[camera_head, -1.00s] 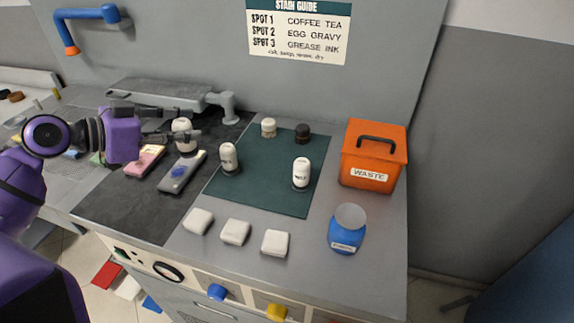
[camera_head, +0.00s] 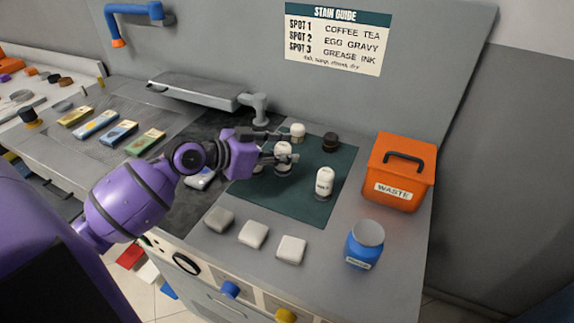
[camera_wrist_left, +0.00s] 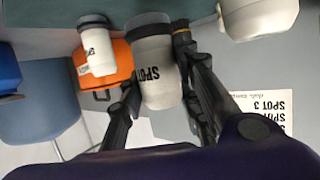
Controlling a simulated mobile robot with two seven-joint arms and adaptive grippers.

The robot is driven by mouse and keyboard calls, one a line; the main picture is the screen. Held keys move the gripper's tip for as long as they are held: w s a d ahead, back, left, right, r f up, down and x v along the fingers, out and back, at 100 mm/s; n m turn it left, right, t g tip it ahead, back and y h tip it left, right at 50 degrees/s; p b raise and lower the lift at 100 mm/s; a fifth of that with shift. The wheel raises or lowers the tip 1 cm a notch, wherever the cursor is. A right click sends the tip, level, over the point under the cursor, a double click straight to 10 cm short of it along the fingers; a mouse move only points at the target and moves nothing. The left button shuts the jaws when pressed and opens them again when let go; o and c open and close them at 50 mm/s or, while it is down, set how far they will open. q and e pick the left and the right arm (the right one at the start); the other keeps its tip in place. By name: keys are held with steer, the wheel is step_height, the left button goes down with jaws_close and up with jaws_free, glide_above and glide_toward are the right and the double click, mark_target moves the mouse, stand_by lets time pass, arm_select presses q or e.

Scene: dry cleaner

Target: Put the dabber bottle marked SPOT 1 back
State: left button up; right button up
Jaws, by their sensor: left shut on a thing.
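My left gripper (camera_head: 278,147) is shut on a white dabber bottle (camera_head: 283,158), over the dark green mat (camera_head: 308,208). In the left wrist view the held bottle (camera_wrist_left: 152,72) shows the word SPOT, but its number is hidden. I cannot tell whether its base touches the mat. A second white bottle (camera_head: 324,183) stands upright on the mat to the right; it also shows in the left wrist view (camera_wrist_left: 97,45). Another white bottle (camera_wrist_left: 258,15) is partly visible there at the upper right edge; in the head view my gripper mostly hides it. My right gripper is not in view.
An orange waste box (camera_head: 400,172) and a blue jar (camera_head: 364,244) are to the right.

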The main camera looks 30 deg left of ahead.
mark_target(277, 167)
arm_select(q)
steer(key=shift+w+d+f, duration=0.25)
steer(key=shift+d+f, duration=0.1)
steer(key=shift+f, duration=0.15)
steer(key=shift+w+d+f, duration=0.1)
steer(key=shift+d+f, duration=0.05)
steer(key=shift+f, duration=0.45)
steer(key=shift+d+f, duration=0.1)
steer(key=shift+f, duration=1.2)
steer(key=o, duration=1.2)
steer(key=shift+c, duration=0.2)
steer(key=shift+r, duration=0.15)
steer(key=shift+s+a, duration=0.25)
steer(key=v, duration=1.1)
steer(key=shift+s+r+b, duration=0.2)
steer(key=shift+b, duration=0.2)
